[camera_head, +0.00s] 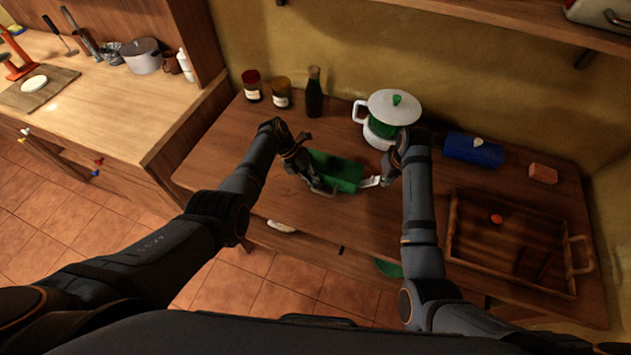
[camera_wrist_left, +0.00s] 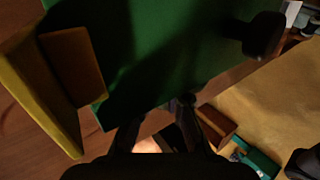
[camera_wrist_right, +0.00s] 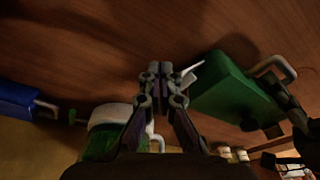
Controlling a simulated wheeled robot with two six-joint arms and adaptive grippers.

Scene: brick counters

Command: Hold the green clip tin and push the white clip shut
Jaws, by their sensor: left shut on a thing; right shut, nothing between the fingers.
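The green clip tin (camera_head: 345,168) lies on the wooden counter between my grippers. My left gripper (camera_head: 318,186) is shut on the tin at its left end, and the tin's green surface (camera_wrist_left: 165,45) fills much of the left wrist view. The white clip (camera_head: 371,181) sticks out at an angle from the tin's right end. It also shows in the right wrist view (camera_wrist_right: 190,74), just beside the fingertips. My right gripper (camera_head: 387,176) is shut and empty next to the clip; I cannot tell whether they touch. A grey handle (camera_wrist_right: 276,66) stands on the tin's other end.
A white lidded pot (camera_head: 388,110) stands behind my right gripper. A blue box (camera_head: 472,150) and an orange block (camera_head: 543,173) are at the back right. A wooden tray (camera_head: 455,235) lies at right. A dark bottle (camera_head: 314,98) and two jars (camera_head: 281,93) stand behind the tin.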

